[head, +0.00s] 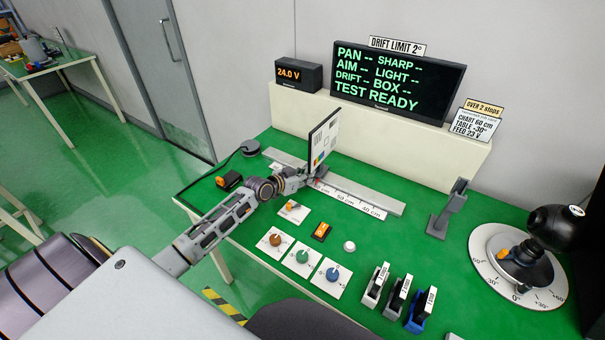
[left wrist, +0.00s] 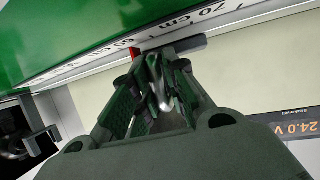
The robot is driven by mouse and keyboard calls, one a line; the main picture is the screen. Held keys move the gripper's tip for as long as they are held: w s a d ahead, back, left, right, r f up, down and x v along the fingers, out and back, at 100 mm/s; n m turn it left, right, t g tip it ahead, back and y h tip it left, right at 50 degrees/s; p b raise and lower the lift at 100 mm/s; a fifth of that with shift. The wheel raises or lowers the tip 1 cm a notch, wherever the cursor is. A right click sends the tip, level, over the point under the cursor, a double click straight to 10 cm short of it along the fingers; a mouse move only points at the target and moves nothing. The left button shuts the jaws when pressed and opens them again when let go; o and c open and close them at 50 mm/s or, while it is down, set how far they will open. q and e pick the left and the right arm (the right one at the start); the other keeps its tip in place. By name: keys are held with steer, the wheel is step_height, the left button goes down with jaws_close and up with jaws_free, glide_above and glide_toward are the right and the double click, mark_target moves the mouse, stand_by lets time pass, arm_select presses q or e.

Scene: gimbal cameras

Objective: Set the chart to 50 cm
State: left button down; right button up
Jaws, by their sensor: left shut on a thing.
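The test chart (head: 324,138) is an upright white panel with coloured patches, standing on a grey rail (head: 352,188) along the back of the green bench. A white scale (head: 346,197) runs along the rail's front; 50 cm and 40 cm lie right of the chart. The chart stands near the 60 cm mark, which my gripper partly hides. My left gripper (head: 307,181) is at the chart's foot. In the left wrist view the fingers (left wrist: 164,88) are closed around a small silver part, probably the chart's handle. A red mark (left wrist: 109,51) shows beside the scale (left wrist: 150,38). My right gripper is out of view.
A screen (head: 398,80) reads TEST READY, and a card (head: 477,124) seems to read CHART 60 cm. Three coloured knobs (head: 302,257), small labelled blocks (head: 397,293) and a round dial (head: 490,262) stand in front. The rail right of the chart is clear.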

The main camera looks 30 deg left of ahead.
arm_select(q)
steer(key=shift+d, duration=0.1)
steer(key=c, duration=1.5)
jaws_free()
steer(key=v, duration=1.2)
steer(key=shift+f, duration=0.15)
